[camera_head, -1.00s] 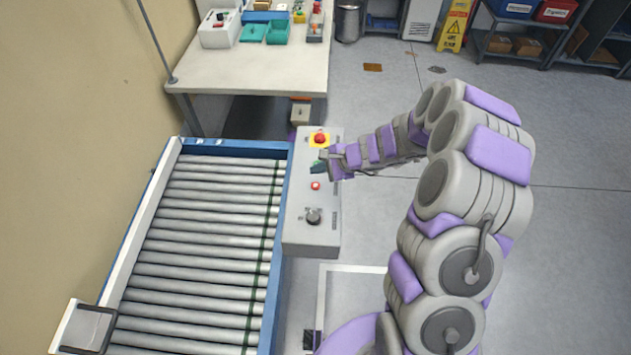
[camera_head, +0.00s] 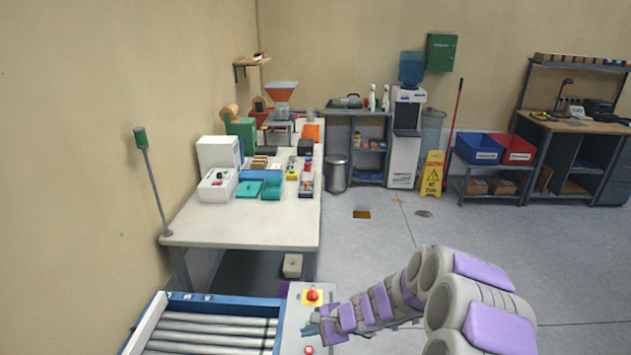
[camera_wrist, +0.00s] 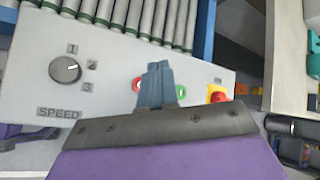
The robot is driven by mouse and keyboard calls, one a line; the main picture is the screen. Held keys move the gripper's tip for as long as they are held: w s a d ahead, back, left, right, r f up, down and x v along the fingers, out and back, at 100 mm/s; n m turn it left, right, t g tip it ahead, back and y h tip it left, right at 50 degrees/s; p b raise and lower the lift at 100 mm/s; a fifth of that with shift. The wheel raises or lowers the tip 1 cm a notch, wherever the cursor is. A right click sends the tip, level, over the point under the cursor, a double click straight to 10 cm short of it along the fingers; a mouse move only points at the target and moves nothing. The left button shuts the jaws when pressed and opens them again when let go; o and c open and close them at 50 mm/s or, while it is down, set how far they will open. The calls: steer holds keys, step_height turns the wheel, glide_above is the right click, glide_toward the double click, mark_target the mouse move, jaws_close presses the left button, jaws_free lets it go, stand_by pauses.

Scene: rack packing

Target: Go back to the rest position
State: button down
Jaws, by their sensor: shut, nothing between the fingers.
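My gripper (camera_head: 312,329) is over the grey control panel (camera_head: 292,318) beside the roller conveyor (camera_head: 215,325). In the wrist view my gripper (camera_wrist: 158,70) is shut and empty, its blue-grey fingers together in front of the control panel (camera_wrist: 110,72). The panel has a dial marked SPEED (camera_wrist: 65,69) at the left. A red button and a green button show partly on either side of the fingers. A red emergency stop (camera_head: 312,295) on a yellow plate sits just beyond my gripper. I cannot tell whether the fingertips touch the panel.
A white table (camera_head: 245,228) with teal trays, a white box and other items stands beyond the conveyor. A thin pole (camera_head: 154,190) with a green lamp rises at its left. A yellow floor sign (camera_head: 432,175) stands farther back.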

steer(key=s+a+r+n+g, duration=0.1)
steer(key=s+r+n+g, duration=0.2)
steer(key=s+r+n, duration=0.9)
steer(key=s+d+r+h, duration=0.2)
steer(key=s+d, duration=0.3)
steer(key=s, duration=0.4)
steer(key=s+d+r+g+h, duration=0.1)
steer(key=s+d+r+h, duration=0.2)
steer(key=s+d, duration=0.3)
steer(key=s+d+r+h, duration=0.3)
steer(key=s+d, duration=0.3)
steer(key=s, duration=0.5)
steer(key=shift+s+n+g+h, duration=0.3)
steer(key=shift+s+g, duration=0.05)
steer(key=shift+g, duration=0.05)
steer(key=shift+a, duration=0.1)
